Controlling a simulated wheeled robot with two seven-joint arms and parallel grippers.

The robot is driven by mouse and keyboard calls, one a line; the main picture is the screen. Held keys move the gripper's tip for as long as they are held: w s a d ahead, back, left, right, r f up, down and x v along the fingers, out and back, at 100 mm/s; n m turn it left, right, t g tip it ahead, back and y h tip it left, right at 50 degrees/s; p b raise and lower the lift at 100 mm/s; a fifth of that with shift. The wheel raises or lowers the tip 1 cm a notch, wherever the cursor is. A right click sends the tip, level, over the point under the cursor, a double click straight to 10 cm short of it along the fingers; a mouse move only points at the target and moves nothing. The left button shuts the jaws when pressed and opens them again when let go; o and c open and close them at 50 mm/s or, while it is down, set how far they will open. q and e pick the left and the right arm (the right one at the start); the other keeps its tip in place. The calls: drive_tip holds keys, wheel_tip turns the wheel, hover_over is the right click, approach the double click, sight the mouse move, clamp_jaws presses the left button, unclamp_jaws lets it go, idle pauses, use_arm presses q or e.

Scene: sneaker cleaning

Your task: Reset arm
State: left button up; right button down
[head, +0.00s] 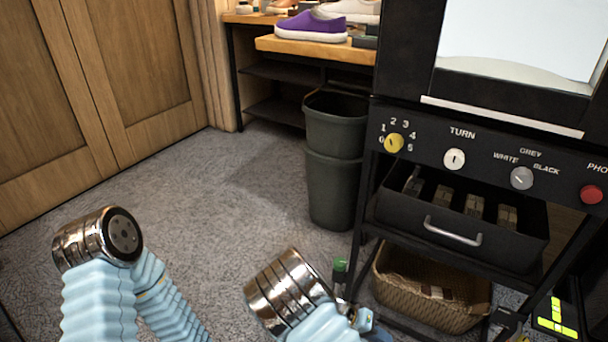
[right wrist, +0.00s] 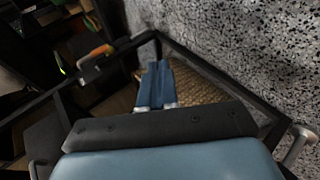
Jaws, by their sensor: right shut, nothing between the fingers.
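My right gripper (right wrist: 157,70) shows in the right wrist view, its two blue fingers together with nothing between them. It appears above the woven basket (right wrist: 195,88) and inside the dark frame of the stand.
The black machine stand (head: 362,215) with an open drawer (head: 480,238) is at the right. The wicker basket (head: 425,305) sits under it. A dark bin (head: 335,190) stands beside it. A purple sneaker (head: 310,27) lies on the wooden shelf. The grey floor at left is clear.

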drive_tip(key=s+a+f+n+g+y+p, duration=0.2)
drive_tip(key=s+a+f+y+p, duration=0.1)
drive_tip(key=s+y+p, duration=0.55)
drive_tip(key=s+a+r+t+y+p, duration=0.2)
drive_tip(key=a+r+t+y+p, duration=0.2)
drive_tip(key=r, duration=0.6)
drive_tip(key=shift+s+a+t+y+p, duration=0.15)
drive_tip(key=shift+a+t+y+p, duration=0.35)
drive_tip(key=shift+y, duration=0.55)
drive_tip(key=shift+d, duration=0.15)
